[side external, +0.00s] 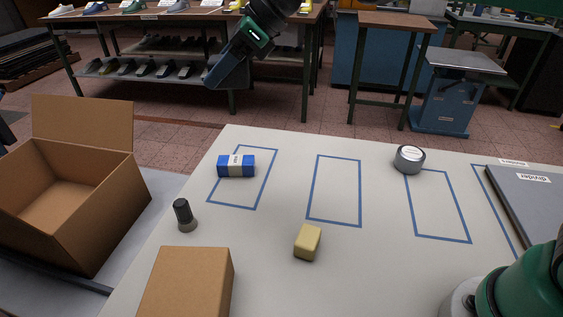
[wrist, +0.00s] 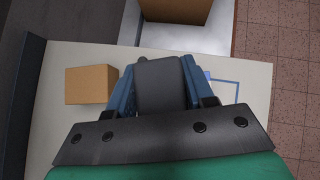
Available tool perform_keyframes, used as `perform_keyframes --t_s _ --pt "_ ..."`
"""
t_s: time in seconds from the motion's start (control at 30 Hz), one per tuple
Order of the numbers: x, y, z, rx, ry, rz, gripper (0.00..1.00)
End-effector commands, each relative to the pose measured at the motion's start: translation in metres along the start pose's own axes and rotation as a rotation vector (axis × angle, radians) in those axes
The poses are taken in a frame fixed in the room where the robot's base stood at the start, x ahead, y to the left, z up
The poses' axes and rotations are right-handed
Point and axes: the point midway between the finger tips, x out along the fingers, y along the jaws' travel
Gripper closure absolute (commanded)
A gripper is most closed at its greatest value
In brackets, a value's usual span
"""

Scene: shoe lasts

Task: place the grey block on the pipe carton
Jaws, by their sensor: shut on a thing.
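My gripper (side external: 216,76) is raised well above the far left part of the table, with its blue fingers pointing down and left in the side view. In the wrist view the fingers are shut on a grey block (wrist: 160,88). In the side view I cannot tell the block apart from the fingers. A closed brown carton (side external: 187,283) stands at the table's front left, and it also shows in the wrist view (wrist: 90,84) left of the fingers. An open brown cardboard box (side external: 90,215) stands beyond the table's left edge. No readable label shows which one is the pipe carton.
On the white table are a dark cylinder with a grey base (side external: 184,214), a blue box with a pale band (side external: 237,166), a yellow block (side external: 307,241), a tape roll (side external: 409,158) and a grey divider panel (side external: 530,200). Blue taped outlines mark mostly bare areas.

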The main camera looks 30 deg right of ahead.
Motion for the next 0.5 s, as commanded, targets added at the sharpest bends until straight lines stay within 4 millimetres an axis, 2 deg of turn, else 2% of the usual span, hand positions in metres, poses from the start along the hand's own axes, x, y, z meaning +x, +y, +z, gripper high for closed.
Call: perform_keyframes --t_s 0.03,0.1,0.3,0.4,0.5 --pt "0.008 0.03 0.016 -0.05 0.0 0.05 1.0" --pt "0.016 0.067 0.032 -0.11 0.0 0.11 1.0" --pt "0.025 0.162 0.061 -0.258 0.0 0.257 1.0" --pt "0.024 0.194 0.067 -0.307 -0.001 0.306 1.0" --pt "0.023 0.214 0.069 -0.337 -0.001 0.336 1.0"
